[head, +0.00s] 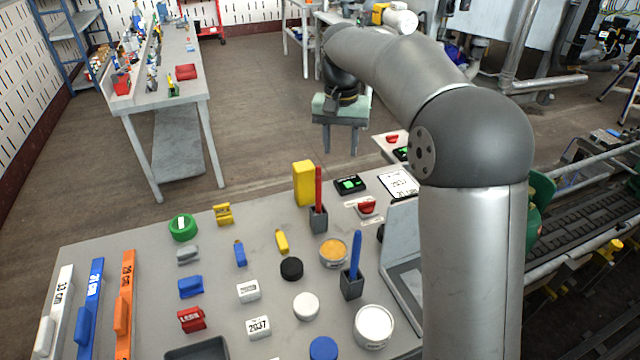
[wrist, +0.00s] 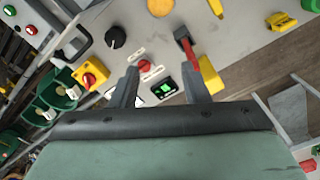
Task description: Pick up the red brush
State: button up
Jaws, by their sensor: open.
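The red brush (head: 318,187) stands upright in a small dark grey holder (head: 318,219) on the grey table. In the wrist view the red brush (wrist: 189,53) shows just past the right fingertip, its lower part in the holder (wrist: 181,34) and its other end partly hidden by the finger. My gripper (head: 340,150) is open and empty, fingers pointing down, beyond the table's far edge in the head view. In the wrist view my gripper (wrist: 160,69) has its two fingers wide apart, with no object held between them.
A yellow block (head: 303,184) stands close beside the red brush. A blue brush (head: 355,253) stands in another holder nearer. Several jars, caps and small blocks cover the table (head: 130,240). A black box with a green display (head: 350,184) lies right of the brush. A conveyor (head: 585,225) runs at right.

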jog(key=w+a, duration=0.4)
jog(key=w, duration=0.2)
jog(key=m+p, duration=0.1)
jog(key=p, duration=0.1)
send_over(318, 200)
jog(key=f, duration=0.7)
jog(key=w+f, duration=0.1)
jog(key=f, duration=0.3)
jog(key=shift+d+f, duration=0.35)
jog(key=shift+d, duration=0.05)
jog(key=shift+a+f+p, duration=0.2)
jog(key=shift+f+p, duration=0.4)
jog(key=shift+f, duration=0.7)
jog(key=shift+a+f+p, duration=0.15)
jog(key=shift+f+p, duration=0.4)
jog(key=shift+f, duration=0.75)
grip_shut()
